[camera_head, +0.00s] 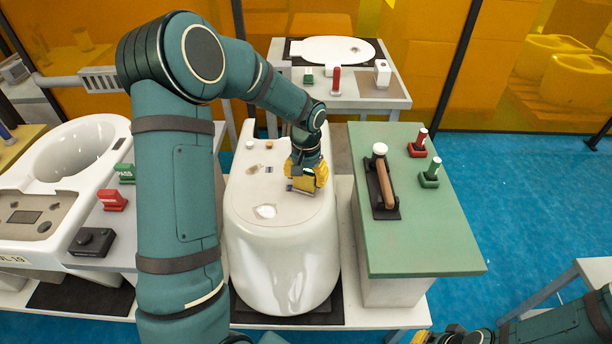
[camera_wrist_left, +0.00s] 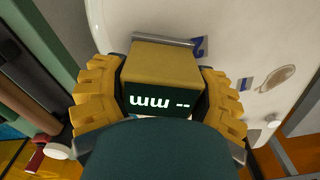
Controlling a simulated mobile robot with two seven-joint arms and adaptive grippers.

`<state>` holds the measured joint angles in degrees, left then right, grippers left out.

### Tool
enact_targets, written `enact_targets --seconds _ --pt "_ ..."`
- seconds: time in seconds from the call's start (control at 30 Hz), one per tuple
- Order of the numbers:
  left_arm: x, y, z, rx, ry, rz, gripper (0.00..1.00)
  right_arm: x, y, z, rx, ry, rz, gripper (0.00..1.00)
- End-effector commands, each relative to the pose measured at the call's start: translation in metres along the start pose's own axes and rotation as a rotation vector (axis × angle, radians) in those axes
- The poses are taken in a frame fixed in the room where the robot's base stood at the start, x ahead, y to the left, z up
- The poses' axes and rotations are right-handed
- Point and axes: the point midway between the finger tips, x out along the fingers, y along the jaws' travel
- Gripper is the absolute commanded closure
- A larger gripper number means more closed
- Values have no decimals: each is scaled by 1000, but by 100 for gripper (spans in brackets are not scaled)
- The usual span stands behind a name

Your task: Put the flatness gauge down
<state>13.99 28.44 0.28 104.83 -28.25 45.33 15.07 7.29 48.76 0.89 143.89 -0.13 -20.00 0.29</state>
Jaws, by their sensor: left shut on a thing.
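The flatness gauge (camera_wrist_left: 166,78) is a yellow block with a dark display reading "mm --". My left gripper (camera_head: 307,172) is shut on it, with a yellow finger pad on either side of it in the left wrist view. In the head view the gauge (camera_head: 304,185) is partly hidden by the gripper, over the top of the white toilet (camera_head: 280,240). I cannot tell whether the gauge touches the toilet surface. My right gripper (camera_head: 447,336) shows only in part at the bottom edge, and its jaws cannot be made out.
Right of the toilet is a green-topped table (camera_head: 425,225) with a wooden-handled tool (camera_head: 384,182) on a black base, and a red stamp (camera_head: 418,146) and green stamp (camera_head: 431,174). Bare green top lies at its front. Another toilet (camera_head: 70,160) stands left; a white table (camera_head: 345,92) stands behind.

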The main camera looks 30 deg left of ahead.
Motion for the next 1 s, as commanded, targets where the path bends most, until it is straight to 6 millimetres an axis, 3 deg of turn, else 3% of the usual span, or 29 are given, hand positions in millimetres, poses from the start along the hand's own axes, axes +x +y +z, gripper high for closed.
enact_targets --seconds 0.03,0.07,0.13,0.43,0.57,1.0 --pt "3 0 0 0 0 0 79 2 1 0 0 1 0 100" --pt "2 0 0 0 -1 0 22 1 0 0 0 1 0 100" --pt "2 0 0 0 -1 0 0 1 0 0 0 1 0 100" --pt "0 0 0 0 -1 0 0 0 0 0 0 1 0 100" --pt "-10 0 0 -1 1 0 0 -3 -1 0 0 -1 0 100" --pt "-95 0 0 0 2 -1 0 -18 -7 -3 3 5 1 100"
